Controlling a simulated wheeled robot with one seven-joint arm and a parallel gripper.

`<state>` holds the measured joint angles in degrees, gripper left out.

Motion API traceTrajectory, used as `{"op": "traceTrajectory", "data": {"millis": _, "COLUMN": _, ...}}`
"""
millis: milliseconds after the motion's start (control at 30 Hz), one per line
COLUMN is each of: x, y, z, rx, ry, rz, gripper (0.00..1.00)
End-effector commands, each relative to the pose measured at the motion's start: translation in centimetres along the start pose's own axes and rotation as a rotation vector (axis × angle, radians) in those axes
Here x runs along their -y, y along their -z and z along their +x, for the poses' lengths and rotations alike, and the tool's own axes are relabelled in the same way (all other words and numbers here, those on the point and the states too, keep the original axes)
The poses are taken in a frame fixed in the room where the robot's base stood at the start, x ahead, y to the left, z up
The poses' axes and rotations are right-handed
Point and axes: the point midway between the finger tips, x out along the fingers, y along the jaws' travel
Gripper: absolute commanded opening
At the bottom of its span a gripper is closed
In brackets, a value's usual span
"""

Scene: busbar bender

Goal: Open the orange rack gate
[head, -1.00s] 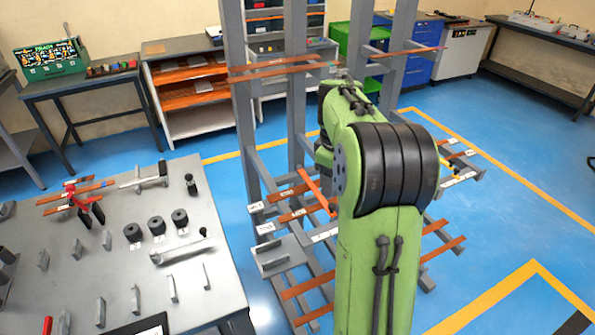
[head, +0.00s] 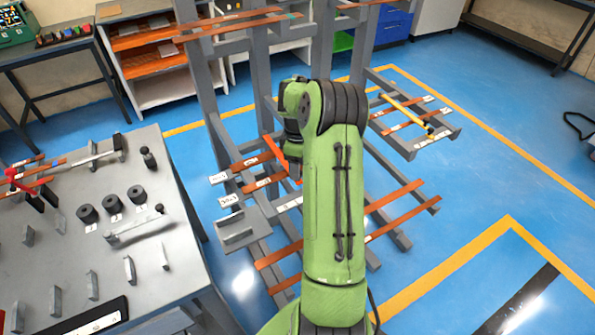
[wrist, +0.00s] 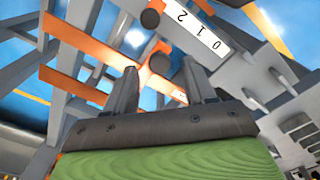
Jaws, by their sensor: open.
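The orange gate (head: 275,150) shows in the head view as a short slanted orange bar on the grey rack, just left of my arm. Its lower end is partly covered by my arm. In the wrist view, my gripper (wrist: 160,75) is open, with its two grey fingers spread apart. An orange piece (wrist: 151,50) with a dark round knob (wrist: 160,64) shows between and just beyond the fingertips; it appears to be part of the gate. I cannot tell whether the fingers touch it. The fingertips are hidden in the head view.
Flat orange bars (head: 280,254) lie across the rack's grey arms (head: 385,226). A grey worktable (head: 150,215) with posts and black cylinders stands at left. Blue floor is free at right.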

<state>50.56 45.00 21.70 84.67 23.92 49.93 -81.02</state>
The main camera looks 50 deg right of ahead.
Motion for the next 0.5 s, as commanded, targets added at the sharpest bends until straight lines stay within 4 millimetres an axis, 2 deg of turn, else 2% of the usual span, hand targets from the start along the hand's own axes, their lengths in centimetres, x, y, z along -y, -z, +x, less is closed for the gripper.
{"op": "traceTrajectory", "data": {"millis": 33, "x": 0.0, "y": -0.1, "z": 0.9, "rx": 0.001, "ry": 0.003, "rz": 0.002, "gripper": 0.55}}
{"op": "traceTrajectory", "data": {"millis": 133, "x": 0.0, "y": 0.0, "z": 1.8, "rx": 0.0, "ry": 0.001, "rz": 0.0, "gripper": 0.55}}
{"op": "traceTrajectory", "data": {"millis": 400, "x": 0.0, "y": 0.0, "z": 2.0, "rx": 0.0, "ry": 0.0, "rz": 0.0, "gripper": 0.55}}
{"op": "traceTrajectory", "data": {"millis": 500, "x": 0.0, "y": 0.0, "z": 2.0, "rx": 0.0, "ry": 0.0, "rz": 0.0, "gripper": 0.41}}
